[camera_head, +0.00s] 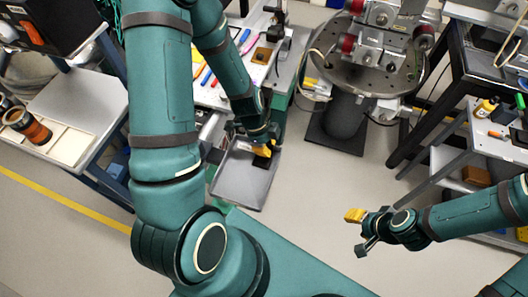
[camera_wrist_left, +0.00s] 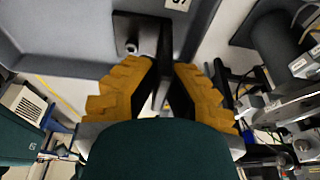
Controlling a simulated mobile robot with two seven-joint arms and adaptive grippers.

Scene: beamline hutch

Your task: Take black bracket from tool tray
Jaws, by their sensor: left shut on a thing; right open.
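The black bracket (camera_wrist_left: 144,32) is a dark plate with a round hole or bolt near its corner. In the left wrist view its lower part runs down between the yellow fingers of my left gripper (camera_wrist_left: 162,92), which is shut on it. In the head view my left gripper (camera_head: 262,149) is over the right part of the grey tool tray (camera_head: 230,182), and the bracket shows as a dark shape (camera_head: 263,171) below the fingers. I cannot tell whether the bracket touches the tray. My right gripper (camera_head: 358,232) is open and empty above the floor.
A bench (camera_head: 235,92) with pens and tools lies behind the tray. A round metal stage (camera_head: 365,60) on a dark pedestal stands at the upper right. A side table (camera_head: 75,105) is at the left, and a cart (camera_head: 465,150) is at the right. The middle floor is clear.

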